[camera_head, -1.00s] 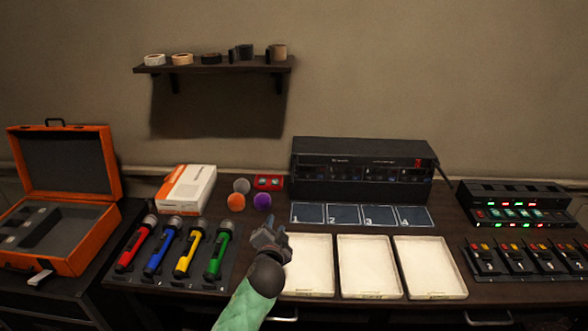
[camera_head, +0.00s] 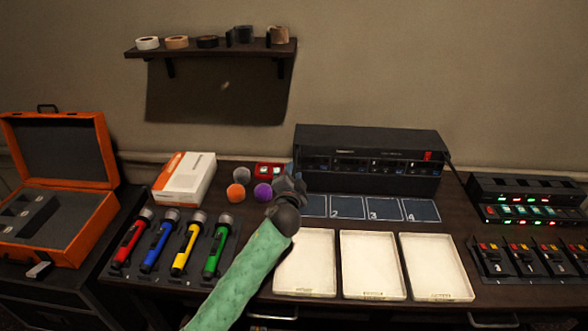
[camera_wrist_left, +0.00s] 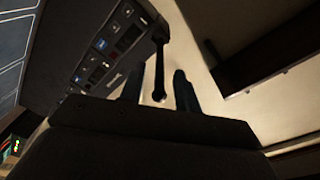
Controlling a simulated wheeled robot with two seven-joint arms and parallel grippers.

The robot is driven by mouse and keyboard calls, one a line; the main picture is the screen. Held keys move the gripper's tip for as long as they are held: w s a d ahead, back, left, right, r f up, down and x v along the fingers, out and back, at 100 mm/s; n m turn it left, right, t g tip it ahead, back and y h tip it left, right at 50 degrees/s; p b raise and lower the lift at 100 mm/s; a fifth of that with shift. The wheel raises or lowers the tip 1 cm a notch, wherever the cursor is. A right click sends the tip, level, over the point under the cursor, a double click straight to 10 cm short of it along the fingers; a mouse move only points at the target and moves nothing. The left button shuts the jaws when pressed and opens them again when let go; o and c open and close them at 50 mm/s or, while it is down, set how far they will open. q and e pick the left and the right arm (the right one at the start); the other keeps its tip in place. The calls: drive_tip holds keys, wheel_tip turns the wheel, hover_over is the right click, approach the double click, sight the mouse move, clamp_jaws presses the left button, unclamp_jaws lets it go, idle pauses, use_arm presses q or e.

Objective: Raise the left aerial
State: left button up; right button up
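The black receiver rack (camera_head: 370,160) stands at the back of the desk, and it also shows upside-down and tilted in the left wrist view (camera_wrist_left: 112,45). The left aerial (camera_wrist_left: 159,70) is a short dark rod with a rounded tip at the rack's end, seen in the left wrist view. In the head view my gripper hides it. My left gripper (camera_head: 287,184) is at the rack's left end. In the left wrist view its two dark fingers (camera_wrist_left: 157,88) are apart, with the aerial showing between them; I cannot see contact. My right gripper is not in view.
Grey, orange and purple foam balls (camera_head: 263,191) and a red box (camera_head: 269,169) sit close left of my gripper. Numbered pads (camera_head: 384,209) and white trays (camera_head: 373,265) lie in front of the rack. A shelf (camera_head: 210,50) hangs above.

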use_arm(q)
drive_tip(key=shift+w+f, duration=0.1)
drive_tip(key=shift+w, duration=0.55)
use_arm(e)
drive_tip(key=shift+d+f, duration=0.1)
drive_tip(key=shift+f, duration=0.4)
use_arm(q)
clamp_jaws()
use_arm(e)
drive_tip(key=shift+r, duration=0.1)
